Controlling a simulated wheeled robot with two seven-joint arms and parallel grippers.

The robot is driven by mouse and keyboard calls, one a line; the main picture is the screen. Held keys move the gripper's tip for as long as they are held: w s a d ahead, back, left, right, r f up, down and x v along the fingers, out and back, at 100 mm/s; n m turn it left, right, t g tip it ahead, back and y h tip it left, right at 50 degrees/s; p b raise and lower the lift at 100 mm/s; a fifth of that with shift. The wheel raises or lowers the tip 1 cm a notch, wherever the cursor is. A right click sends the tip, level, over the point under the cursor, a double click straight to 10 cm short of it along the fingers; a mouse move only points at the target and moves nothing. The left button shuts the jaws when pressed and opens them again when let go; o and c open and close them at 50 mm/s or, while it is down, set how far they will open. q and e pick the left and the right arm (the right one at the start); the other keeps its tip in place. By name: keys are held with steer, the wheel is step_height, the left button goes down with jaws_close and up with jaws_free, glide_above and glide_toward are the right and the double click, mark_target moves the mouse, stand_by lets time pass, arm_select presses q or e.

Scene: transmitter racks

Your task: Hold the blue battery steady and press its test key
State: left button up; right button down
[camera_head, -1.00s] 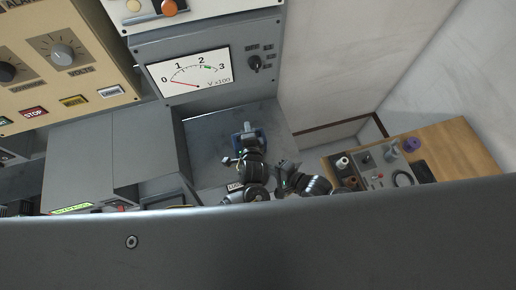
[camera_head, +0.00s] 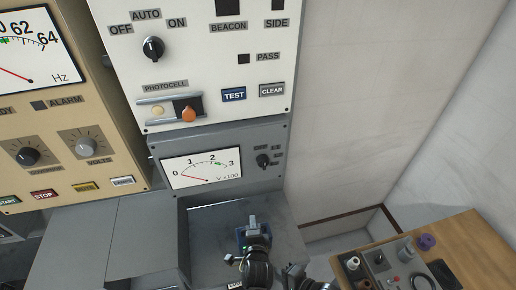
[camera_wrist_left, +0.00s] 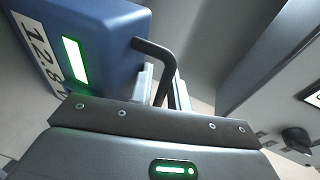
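The blue battery (camera_wrist_left: 105,35) fills the upper left of the left wrist view, tilted in the picture. It has a lit green strip and a white label reading 12.8. Its dark bent handle (camera_wrist_left: 158,50) runs down between the fingers of my left gripper (camera_wrist_left: 165,88), which looks shut on it. My right gripper (camera_head: 298,275) is at the bottom edge, small and partly cut off. The battery's test key cannot be made out.
A grey panel with a voltmeter (camera_head: 201,170) and a knob stands above the bay. A white panel above it has TEST (camera_head: 233,94) and CLEAR (camera_head: 272,90) buttons. A wooden table (camera_head: 465,245) with small devices stands at the right. Bare wall lies between.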

arm_select(q)
steer(key=shift+o, duration=0.7)
steer(key=shift+s+f, duration=0.1)
steer(key=shift+s+f, duration=0.1)
steer(key=shift+s, duration=0.3)
steer(key=v, duration=1.1)
steer(key=shift+r, duration=0.4)
